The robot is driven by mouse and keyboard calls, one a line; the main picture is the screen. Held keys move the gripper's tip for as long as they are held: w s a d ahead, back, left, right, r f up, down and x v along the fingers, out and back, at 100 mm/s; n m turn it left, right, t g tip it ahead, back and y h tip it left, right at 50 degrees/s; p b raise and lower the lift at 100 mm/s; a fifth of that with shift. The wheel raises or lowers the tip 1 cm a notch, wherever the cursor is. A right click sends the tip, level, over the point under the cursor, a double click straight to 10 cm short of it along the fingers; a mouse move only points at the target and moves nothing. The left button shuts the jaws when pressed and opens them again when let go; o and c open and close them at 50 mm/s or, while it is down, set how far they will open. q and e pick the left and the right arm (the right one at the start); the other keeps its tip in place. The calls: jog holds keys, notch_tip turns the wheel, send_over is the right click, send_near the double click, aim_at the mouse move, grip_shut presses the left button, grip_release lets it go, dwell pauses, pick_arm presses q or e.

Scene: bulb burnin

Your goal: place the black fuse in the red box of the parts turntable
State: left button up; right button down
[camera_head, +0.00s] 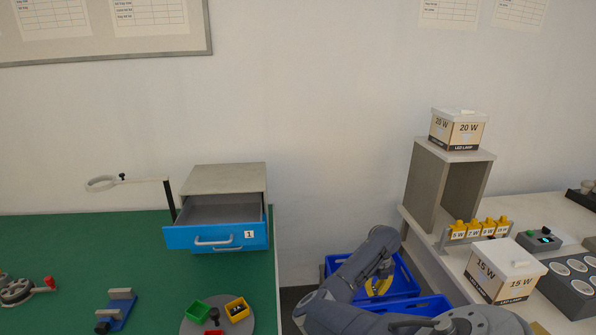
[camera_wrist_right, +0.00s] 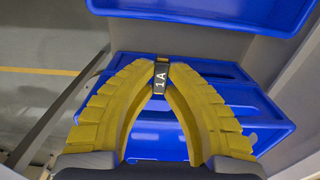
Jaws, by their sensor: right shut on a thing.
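My right gripper (camera_head: 380,286) reaches over the blue bins between the two tables, its yellow fingers pointing down. The fuse is held in the air above a blue surface. The grey parts turntable (camera_head: 216,326) is at the bottom edge of the head view, partly cut off, with a green box (camera_head: 196,311) and a yellow box (camera_head: 237,308) on it. My left gripper is out of view.
An open blue drawer (camera_head: 217,236) stands on the green table (camera_head: 75,245), behind the turntable. Blue bins (camera_head: 406,276) sit in the gap between tables. The right table holds a 15 W lamp box (camera_head: 503,272) and a shelf (camera_head: 424,183).

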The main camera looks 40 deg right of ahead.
jog(key=w+a+r+m, duration=0.25)
jog(key=r+m, duration=0.55)
jog(key=r, duration=0.8)
jog(key=w+a+r+m, duration=0.1)
jog(key=a+r+m, duration=0.2)
jog(key=r+m, duration=0.95)
jog(key=s+a+r+m, duration=0.6)
jog(key=a+r, duration=0.3)
jog(key=r, duration=0.3)
jog(key=s+a+r+m, duration=0.6)
jog(key=a+r+m, duration=0.3)
jog(key=r, duration=0.3)
jog(key=shift+s+r, duration=0.2)
jog(key=shift+r, duration=0.15)
jog(key=shift+d+m, duration=0.15)
jog(key=shift+m, duration=0.1)
